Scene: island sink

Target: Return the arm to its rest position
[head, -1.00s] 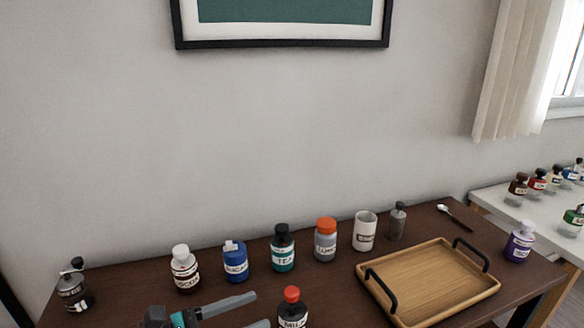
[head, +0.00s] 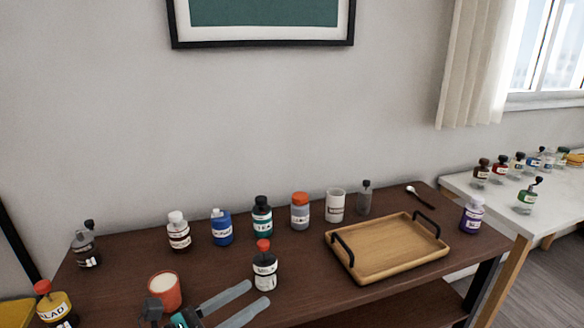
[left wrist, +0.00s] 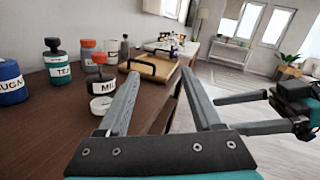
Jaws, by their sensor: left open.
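My left gripper (head: 259,294) is at the bottom of the head view, just in front of a dark bottle with a red cap (head: 265,268). Its two grey fingers are apart with nothing between them. In the left wrist view the same open fingers (left wrist: 162,74) point over the brown table's edge, and the red-capped bottle (left wrist: 101,82) stands left of them. My right gripper (left wrist: 225,115) shows only at the right of the left wrist view. Its fingers are apart and empty, over the floor side.
The brown table (head: 130,255) holds a row of several bottles, a white mug (head: 334,206), a wooden tray (head: 345,266) and a red container (head: 166,292) beside my left gripper. A purple bottle (head: 472,216) stands right of the tray. A white table (head: 490,203) is at right.

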